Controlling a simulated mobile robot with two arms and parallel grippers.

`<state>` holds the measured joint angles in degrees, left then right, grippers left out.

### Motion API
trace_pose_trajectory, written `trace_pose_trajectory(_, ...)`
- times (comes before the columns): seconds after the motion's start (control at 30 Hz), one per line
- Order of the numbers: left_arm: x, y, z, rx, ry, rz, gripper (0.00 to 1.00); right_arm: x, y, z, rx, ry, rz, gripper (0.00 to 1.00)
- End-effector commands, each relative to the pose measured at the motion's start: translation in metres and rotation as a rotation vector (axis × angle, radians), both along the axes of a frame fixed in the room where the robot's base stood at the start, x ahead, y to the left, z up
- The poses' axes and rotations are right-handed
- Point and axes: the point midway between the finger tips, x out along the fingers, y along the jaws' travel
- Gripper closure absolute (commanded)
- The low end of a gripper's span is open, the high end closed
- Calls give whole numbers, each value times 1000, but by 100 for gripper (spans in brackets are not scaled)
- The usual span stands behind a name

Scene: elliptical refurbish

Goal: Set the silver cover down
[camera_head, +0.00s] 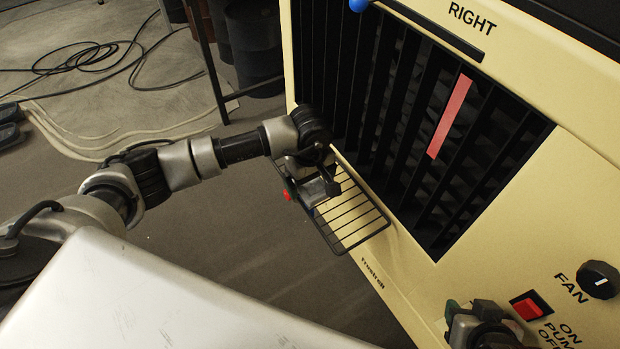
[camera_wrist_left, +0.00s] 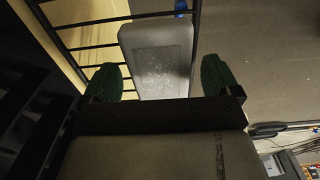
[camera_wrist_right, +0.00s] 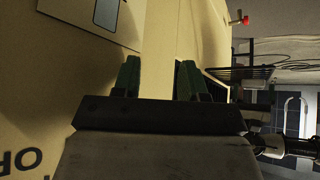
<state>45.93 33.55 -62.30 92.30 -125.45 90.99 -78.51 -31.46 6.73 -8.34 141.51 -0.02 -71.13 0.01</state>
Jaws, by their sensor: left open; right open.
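The silver cover appears to be the grey, scuffed rectangular piece (camera_wrist_left: 158,60) in the left wrist view. It lies over or against the bars of a black wire rack (camera_head: 349,218). My left gripper (camera_head: 325,180) is above the rack in the head view. Its green-padded fingers (camera_wrist_left: 161,80) are open, one on each side of the cover's near end, with visible gaps. Contact between cover and rack is hard to judge. My right gripper (camera_head: 481,325) is open and empty in front of the beige panel, its green fingers (camera_wrist_right: 160,80) apart in the right wrist view.
A beige cooler (camera_head: 415,285) with dark vertical louvres (camera_head: 400,110) fills the right. A red switch (camera_head: 531,306) and black fan knob (camera_head: 599,280) are near my right gripper. A red knob (camera_head: 287,195) shows by the rack. Cables (camera_head: 90,60) lie on the floor.

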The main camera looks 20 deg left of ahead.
Motion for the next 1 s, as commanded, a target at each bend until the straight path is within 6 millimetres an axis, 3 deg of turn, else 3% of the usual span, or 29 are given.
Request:
trace_pose_trajectory(0.17,0,0,3,0,0,0,9,-4,-2,-1,-7,32,-3,57)
trace_pose_trajectory(0.57,1,0,81,1,-4,0,9,-58,-19,-9,-75,363,-31,57)
trace_pose_trajectory(0.8,0,0,115,0,-1,0,9,-56,-19,-3,-73,354,-29,57)
trace_pose_trajectory(1.0,0,0,122,1,-1,0,9,-56,-19,-3,-73,353,-29,57)
